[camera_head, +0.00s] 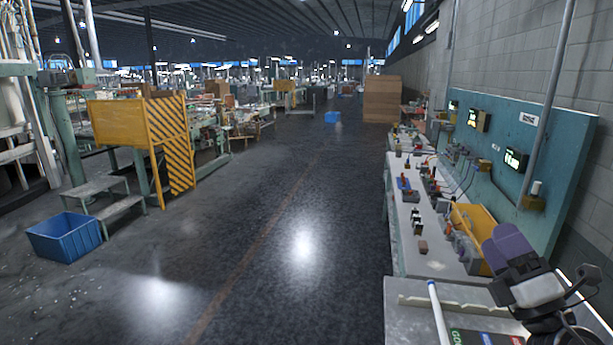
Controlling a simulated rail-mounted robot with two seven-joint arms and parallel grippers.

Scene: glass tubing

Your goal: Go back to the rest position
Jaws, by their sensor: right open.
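My right gripper (499,240) shows at the lower right, above the near end of the workbench. Its two purple-grey fingers point up and away, with the dark wrist below them. It is open, and I see nothing held between the fingers. My left gripper and left arm are out of view. A white tube-like rod (438,313) lies on the near grey bench top, to the left of my right wrist. My right arm hides part of the bench's near right corner.
The workbench (424,250) runs along the right wall with several small devices and a teal panel (560,150) behind. Coloured labels (457,337) lie at its near end. A blue bin (64,238) and an orange barrier (125,120) stand left.

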